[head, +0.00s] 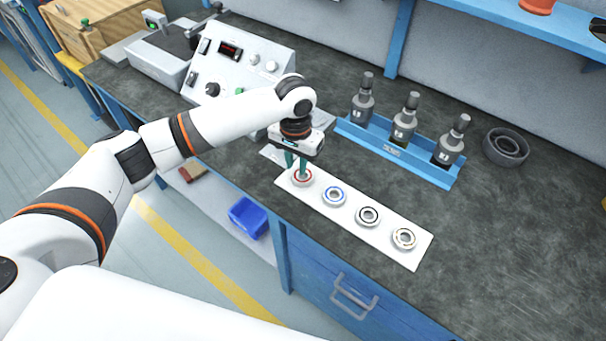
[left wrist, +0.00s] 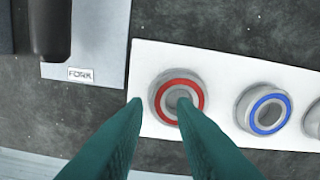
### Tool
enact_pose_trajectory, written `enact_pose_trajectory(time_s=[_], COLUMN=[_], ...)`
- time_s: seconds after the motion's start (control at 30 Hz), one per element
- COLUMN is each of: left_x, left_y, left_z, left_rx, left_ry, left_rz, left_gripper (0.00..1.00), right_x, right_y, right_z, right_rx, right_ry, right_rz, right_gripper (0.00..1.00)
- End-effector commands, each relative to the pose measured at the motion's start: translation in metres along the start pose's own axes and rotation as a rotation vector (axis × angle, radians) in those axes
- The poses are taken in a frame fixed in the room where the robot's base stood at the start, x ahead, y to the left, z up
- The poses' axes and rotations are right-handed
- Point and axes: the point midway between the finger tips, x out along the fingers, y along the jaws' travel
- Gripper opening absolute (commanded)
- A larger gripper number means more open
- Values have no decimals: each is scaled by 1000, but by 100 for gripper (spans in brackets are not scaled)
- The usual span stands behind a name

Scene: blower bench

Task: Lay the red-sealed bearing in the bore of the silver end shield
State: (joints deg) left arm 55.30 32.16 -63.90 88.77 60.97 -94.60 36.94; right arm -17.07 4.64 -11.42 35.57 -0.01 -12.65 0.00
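The red-sealed bearing (head: 308,180) lies at the left end of a white strip on the bench. It also shows in the left wrist view (left wrist: 180,84). My left gripper (head: 296,169) points down at it with its teal fingers apart. In the left wrist view the fingertips (left wrist: 160,103) overlap the bearing: one is left of its rim, the other appears over its centre. I cannot tell whether they touch it. A dark grey round part (head: 506,147) with a stepped bore, perhaps the end shield, lies at the right. It does not look clearly silver. My right gripper is out of view.
The white strip (head: 386,239) also holds blue-sealed (head: 334,196), black-sealed (head: 368,216) and orange-marked (head: 404,239) bearings. A blue rack (head: 395,150) with three grey upright parts stands behind. A control box (head: 240,65) is at the back left. A plate labelled FORK (left wrist: 95,45) adjoins the strip.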

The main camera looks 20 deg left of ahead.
Motion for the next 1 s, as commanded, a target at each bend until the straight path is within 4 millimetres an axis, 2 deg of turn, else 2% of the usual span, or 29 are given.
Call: enact_pose_trajectory(time_s=[0.1,0.27,0.43,0.57,0.6,0.87,1.0], left_x=[15,22,22,21,21,20,6], left_y=[0,0,0,0,0,0,-1], left_z=[0,0,0,0,0,0,1], left_rx=[0,1,1,1,1,1,1], left_ry=[0,-1,-1,-1,-1,-2,-5], left_rz=[-1,0,0,0,0,0,-2], left_gripper=[24,24,22,1,0,0,0], right_x=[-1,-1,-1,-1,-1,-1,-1], right_y=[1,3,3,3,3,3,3], right_z=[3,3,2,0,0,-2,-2], right_rx=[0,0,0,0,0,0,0], right_ry=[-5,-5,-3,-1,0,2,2], right_rz=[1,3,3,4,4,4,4], right_gripper=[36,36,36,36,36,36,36])
